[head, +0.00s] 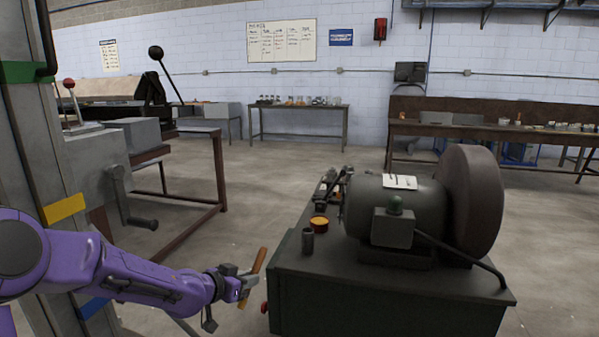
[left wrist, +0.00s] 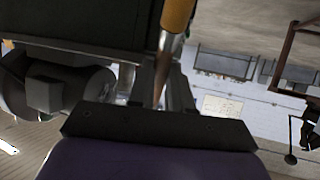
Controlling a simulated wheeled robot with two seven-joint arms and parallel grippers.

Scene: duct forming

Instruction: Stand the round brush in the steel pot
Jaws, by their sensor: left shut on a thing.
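The round brush (head: 259,261) shows as a slim orange-brown stick, tilted, with its upper end leaning right. My left gripper (head: 246,282) is shut on it, just left of the dark green cabinet. In the left wrist view the brush (left wrist: 177,16) passes between the fingers (left wrist: 163,92), orange at the top and browner lower down. I cannot make out its bristles. The steel pot (head: 307,241) looks like a small dark grey upright cylinder on the cabinet's near left corner, right of and above the gripper in the picture, apart from the brush. My right gripper is not in view.
The green cabinet (head: 390,300) carries a motor (head: 385,210) with a large brown wheel (head: 470,200). An orange-topped round tin (head: 319,223) stands just behind the pot, with dark tools farther back. A grey machine (head: 100,165) stands at left. Open floor lies between.

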